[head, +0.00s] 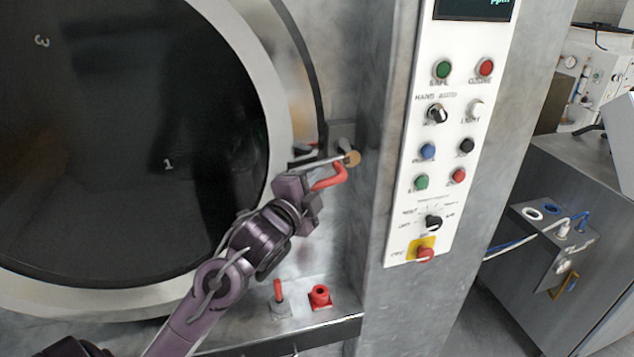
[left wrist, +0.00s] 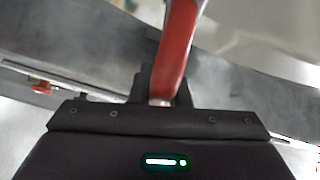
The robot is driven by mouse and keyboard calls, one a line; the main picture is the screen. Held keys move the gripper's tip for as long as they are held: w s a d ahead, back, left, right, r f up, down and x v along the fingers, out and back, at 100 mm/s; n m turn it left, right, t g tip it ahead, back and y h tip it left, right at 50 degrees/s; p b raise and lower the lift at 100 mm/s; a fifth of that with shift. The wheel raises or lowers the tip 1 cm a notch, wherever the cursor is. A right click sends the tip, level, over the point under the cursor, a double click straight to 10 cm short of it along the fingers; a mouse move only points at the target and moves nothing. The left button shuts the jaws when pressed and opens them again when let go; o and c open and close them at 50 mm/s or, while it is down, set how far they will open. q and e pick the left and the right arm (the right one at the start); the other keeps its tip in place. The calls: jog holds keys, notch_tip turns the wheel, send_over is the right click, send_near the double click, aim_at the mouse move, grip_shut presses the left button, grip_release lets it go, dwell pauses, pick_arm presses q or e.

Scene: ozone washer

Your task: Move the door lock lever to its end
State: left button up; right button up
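The door lock lever (head: 332,177) has a red handle and a metal pivot with a brass-coloured end, beside the rim of the round door (head: 281,100). My left gripper (head: 315,190) is at the free end of the red handle. In the left wrist view the red lever (left wrist: 178,45) runs down between the dark fingers of the left gripper (left wrist: 164,92). The fingers sit close on both sides of it, with no clear gap, and hide its lower end. My right gripper is in neither view.
A white control panel (head: 407,200) with several buttons and knobs is on the grey column right of the lever. Below, a small red-handled valve (head: 279,291) and a red fitting (head: 320,296) stand on a metal ledge. A grey cabinet (head: 600,240) stands at the right.

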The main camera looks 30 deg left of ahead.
pick_arm(q)
grip_shut()
jog(key=shift+f, duration=0.1)
jog(key=w+d+f+n+t+y+b, duration=0.1)
jog(key=w+d+f+n+y+b, duration=0.2)
jog(key=n+y+b, duration=0.4)
jog(key=w+d+f+n+t+y+b, duration=0.1)
jog(key=w+d+f+n+y+b, duration=0.2)
jog(key=n+y+b, duration=0.5)
jog(key=shift+w+f+n+t+b, duration=0.45)
jog(key=shift+n+b, duration=2.85)
jog(key=shift+b, duration=2.7)
jog(key=shift+s+r, duration=0.1)
jog(key=o, duration=0.7)
grip_release()
